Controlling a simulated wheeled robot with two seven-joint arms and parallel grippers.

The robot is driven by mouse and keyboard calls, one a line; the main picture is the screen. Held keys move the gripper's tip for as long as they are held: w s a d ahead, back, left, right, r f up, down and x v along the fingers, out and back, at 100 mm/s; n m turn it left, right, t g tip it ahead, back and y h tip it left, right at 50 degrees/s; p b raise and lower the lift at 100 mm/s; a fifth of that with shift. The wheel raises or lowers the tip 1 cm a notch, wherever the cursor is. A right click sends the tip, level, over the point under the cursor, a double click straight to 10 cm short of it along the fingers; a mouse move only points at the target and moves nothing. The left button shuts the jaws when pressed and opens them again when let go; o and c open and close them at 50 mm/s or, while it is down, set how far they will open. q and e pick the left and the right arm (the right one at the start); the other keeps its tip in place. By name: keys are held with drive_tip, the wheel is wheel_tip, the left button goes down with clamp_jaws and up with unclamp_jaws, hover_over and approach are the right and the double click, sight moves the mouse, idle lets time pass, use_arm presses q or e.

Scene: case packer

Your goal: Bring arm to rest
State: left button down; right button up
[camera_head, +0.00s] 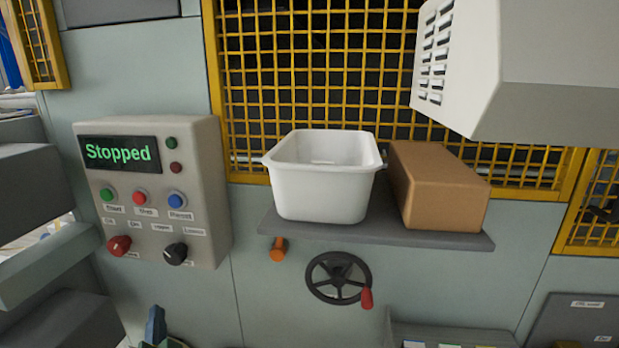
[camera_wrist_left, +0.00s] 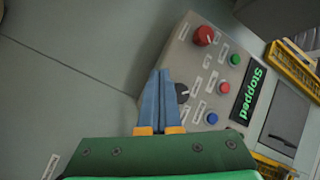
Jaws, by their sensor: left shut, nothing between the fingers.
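My left gripper (camera_wrist_left: 160,100) is shut and empty in the left wrist view, its blue fingers together. The control panel (camera_wrist_left: 212,75) lies beyond the fingertips, its black knob just right of them; I cannot tell whether they touch. In the head view only a small blue part of my left gripper (camera_head: 155,326) shows at the bottom edge, below the control panel (camera_head: 205,190). The panel display (camera_head: 120,153) reads "Stopped" in green. My right gripper is not in view.
A shelf (camera_head: 400,236) holds a white bin (camera_head: 318,185) and a brown box (camera_head: 437,187). Below it are a handwheel (camera_head: 338,278) with a red handle and an orange knob (camera_head: 279,249). A yellow mesh guard (camera_head: 320,60) stands behind. A pale housing (camera_head: 545,75) overhangs at upper right.

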use_arm(q)
drive_tip(key=s+d+f+n+g+h, duration=0.2)
drive_tip(key=s+d+f+g+h, duration=0.35)
drive_tip(key=s+f, duration=0.5)
drive_tip(key=s+d+f+n+g+h, duration=0.1)
drive_tip(key=s+d+f+g+h, duration=0.3)
drive_tip(key=s+d+f+g, duration=0.45)
drive_tip(key=s+a+f+t, duration=0.1)
drive_tip(key=s+f, duration=0.2)
drive_tip(key=f, duration=1.5)
drive_tip(key=s+a+f+g, duration=0.1)
drive_tip(key=s+a+f, duration=0.1)
drive_tip(key=s+f, duration=0.9)
drive_tip(key=shift+s+a+f, duration=0.2)
drive_tip(key=shift+s+f, duration=0.15)
drive_tip(key=shift+s, duration=0.75)
drive_tip(key=shift+y, duration=0.25)
